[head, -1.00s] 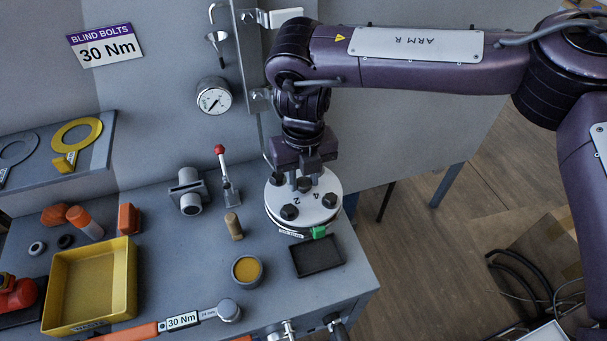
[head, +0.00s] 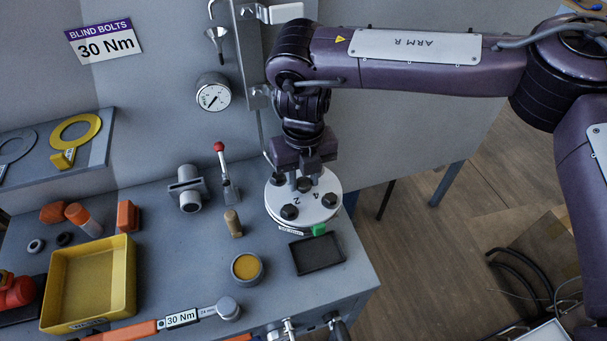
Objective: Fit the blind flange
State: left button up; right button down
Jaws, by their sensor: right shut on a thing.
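The blind flange is a round pale disc (head: 318,207) with dark bolt heads and the numbers 2 and 4 on its face. It lies flat at the right end of the grey bench. My right gripper (head: 304,184) points straight down over the disc and is shut on one of its bolts (head: 304,185); the fingers partly hide it. Other bolts show at the disc's near left (head: 289,212), right (head: 329,200) and far left. A green tag (head: 319,229) sits at its near edge. My left gripper is not in view.
A torque wrench (head: 182,319) marked 30 Nm lies at the bench's front. A yellow tray (head: 131,285), a red-knobbed lever (head: 225,175), a cup of yellow material (head: 246,267) and a black tray (head: 317,254) stand around. A gauge (head: 212,92) hangs on the panel behind.

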jog(key=c, duration=1)
grip_release()
jog(key=shift+o, duration=0.2)
jog(key=shift+f, duration=0.15)
jog(key=shift+r+p, duration=1.85)
jog(key=shift+r, duration=0.8)
